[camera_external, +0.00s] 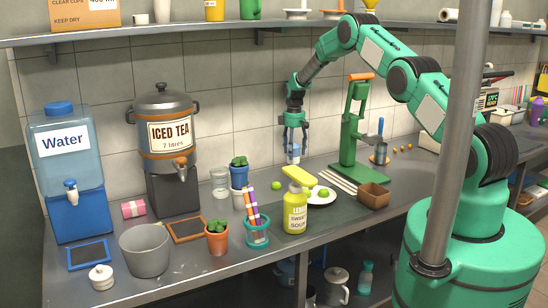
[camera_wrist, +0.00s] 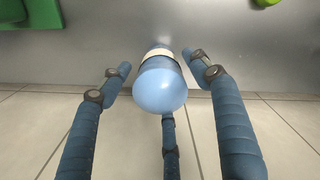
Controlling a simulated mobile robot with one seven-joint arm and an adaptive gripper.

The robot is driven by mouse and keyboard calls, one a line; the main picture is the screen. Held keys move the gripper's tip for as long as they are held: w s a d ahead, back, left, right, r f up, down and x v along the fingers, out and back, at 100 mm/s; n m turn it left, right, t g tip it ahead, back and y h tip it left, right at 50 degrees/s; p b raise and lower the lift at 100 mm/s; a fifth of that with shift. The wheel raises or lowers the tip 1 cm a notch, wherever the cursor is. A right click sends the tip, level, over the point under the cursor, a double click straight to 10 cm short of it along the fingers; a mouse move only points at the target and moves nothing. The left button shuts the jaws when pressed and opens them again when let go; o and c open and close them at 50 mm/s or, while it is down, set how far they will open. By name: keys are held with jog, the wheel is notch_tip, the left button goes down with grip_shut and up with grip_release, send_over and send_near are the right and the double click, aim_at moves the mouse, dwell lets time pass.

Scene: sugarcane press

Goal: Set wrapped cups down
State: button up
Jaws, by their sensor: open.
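My gripper (camera_external: 293,142) hangs over the back of the counter, left of the green press, with its fingers pointing down. It is open. A light-blue, round-ended object with a pale band (camera_wrist: 160,88) lies between its three blue fingers in the wrist view, with gaps visible beside it. The same pale-blue object (camera_external: 295,157) shows small just below the fingers in the external view; I cannot tell whether it stands on the counter. A pink wrapped roll with a pale band (camera_external: 133,209) lies on the counter between the water dispenser and the iced tea urn; I cannot tell its contents.
The green press (camera_external: 350,140) stands close to the right. A potted cactus (camera_external: 239,173) and glass jar (camera_external: 219,182) stand to the left. A shelf runs above.

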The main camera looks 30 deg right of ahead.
notch_tip(320, 180, up, 7)
jog(key=shift+f, duration=0.2)
dwell(0.6)
